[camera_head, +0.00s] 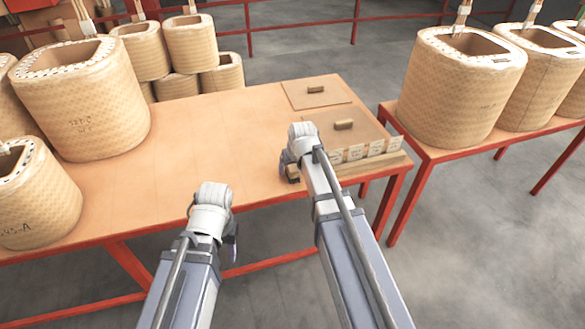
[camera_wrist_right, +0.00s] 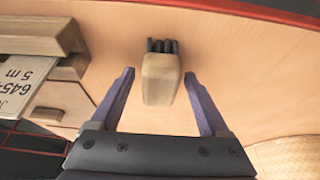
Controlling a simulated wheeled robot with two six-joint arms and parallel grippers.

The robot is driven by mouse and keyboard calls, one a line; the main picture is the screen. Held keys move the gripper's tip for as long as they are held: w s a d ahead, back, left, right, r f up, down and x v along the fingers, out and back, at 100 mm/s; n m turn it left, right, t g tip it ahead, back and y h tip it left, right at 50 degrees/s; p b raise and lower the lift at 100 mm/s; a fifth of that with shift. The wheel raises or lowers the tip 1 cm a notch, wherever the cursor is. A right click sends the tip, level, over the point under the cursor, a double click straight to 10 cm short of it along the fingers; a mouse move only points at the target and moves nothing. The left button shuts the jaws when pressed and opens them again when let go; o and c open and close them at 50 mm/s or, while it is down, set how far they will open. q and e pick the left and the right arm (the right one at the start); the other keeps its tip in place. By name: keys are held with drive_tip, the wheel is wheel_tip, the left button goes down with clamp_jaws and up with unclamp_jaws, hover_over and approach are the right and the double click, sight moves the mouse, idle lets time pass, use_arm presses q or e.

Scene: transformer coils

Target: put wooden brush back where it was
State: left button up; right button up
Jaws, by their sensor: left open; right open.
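The wooden brush (camera_wrist_right: 161,82), a pale wooden block with dark bristles at its far end, lies on the tabletop in the right wrist view. My right gripper (camera_wrist_right: 160,84) is open, with one finger on each side of the brush and a gap to both. In the head view, my right gripper (camera_head: 289,168) is over the table's front part, mostly behind its own wrist, and the brush cannot be made out there. My left gripper (camera_head: 232,245) hangs at the table's front edge, mostly hidden by its wrist, away from the brush.
The orange-topped table (camera_head: 200,130) has free room in its middle. Two flat boards with knobs (camera_head: 317,91) and a row of labelled cards (camera_head: 365,151) lie at its right end. Large wrapped coils (camera_head: 80,105) stand at left; more coils (camera_head: 455,95) stand on the right table.

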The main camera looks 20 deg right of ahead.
drive_tip(key=p+v, duration=1.1)
drive_tip(key=v, duration=0.1)
drive_tip(key=s+a+n+g, duration=0.1)
drive_tip(key=s+a+g, duration=0.1)
drive_tip(key=s+a, duration=0.4)
drive_tip(key=s+a+f+n+g+h, duration=0.1)
drive_tip(key=s+a+n+g, duration=0.1)
drive_tip(key=s+a, duration=0.5)
drive_tip(key=s, duration=0.6)
drive_tip(key=shift+s+a+f+g+h, duration=0.2)
drive_tip(key=shift+a+f+g+h, duration=0.1)
drive_tip(key=shift+g, duration=0.1)
